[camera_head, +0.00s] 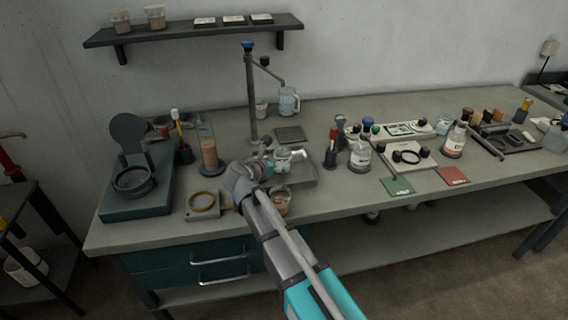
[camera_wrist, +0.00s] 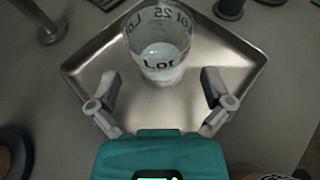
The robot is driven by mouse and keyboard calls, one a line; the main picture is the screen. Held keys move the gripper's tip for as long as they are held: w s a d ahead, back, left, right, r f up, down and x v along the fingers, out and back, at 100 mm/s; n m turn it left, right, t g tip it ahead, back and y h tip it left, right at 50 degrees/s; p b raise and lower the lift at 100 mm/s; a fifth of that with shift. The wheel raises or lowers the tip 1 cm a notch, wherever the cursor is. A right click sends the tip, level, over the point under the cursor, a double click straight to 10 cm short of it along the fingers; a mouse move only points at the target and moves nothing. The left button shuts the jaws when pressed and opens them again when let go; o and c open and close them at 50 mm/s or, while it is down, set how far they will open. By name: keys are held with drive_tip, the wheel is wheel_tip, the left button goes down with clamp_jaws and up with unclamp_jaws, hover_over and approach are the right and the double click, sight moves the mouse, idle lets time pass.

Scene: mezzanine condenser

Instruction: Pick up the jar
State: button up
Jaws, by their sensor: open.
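The jar (camera_wrist: 160,62) is clear glass with dark "Lot" lettering and stands in a shallow metal tray (camera_wrist: 245,62). In the head view the jar (camera_head: 283,160) shows just past my gripper on the bench, partly hidden by the arm. My gripper (camera_wrist: 160,84) is open in the wrist view. Its two fingers point toward the jar, one to each side of its near lower part, with gaps between fingers and glass. Nothing is held.
A metal stand (camera_head: 251,100) with a hanging glass vessel rises behind the tray. A ring-topped block (camera_head: 203,203) sits near the front edge.

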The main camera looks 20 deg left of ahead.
sight(278, 163)
drive_tip(key=shift+f+b+x, duration=0.25)
drive_tip(key=shift+b+x, duration=0.75)
drive_tip(key=shift+x, duration=0.95)
drive_tip(key=shift+w+d+f, duration=0.1)
drive_tip(key=shift+w+f, duration=0.1)
drive_tip(key=shift+w, duration=0.3)
drive_tip(key=c, duration=1.1)
drive_tip(key=shift+r, duration=0.35)
drive_tip(key=shift+c, duration=0.2)
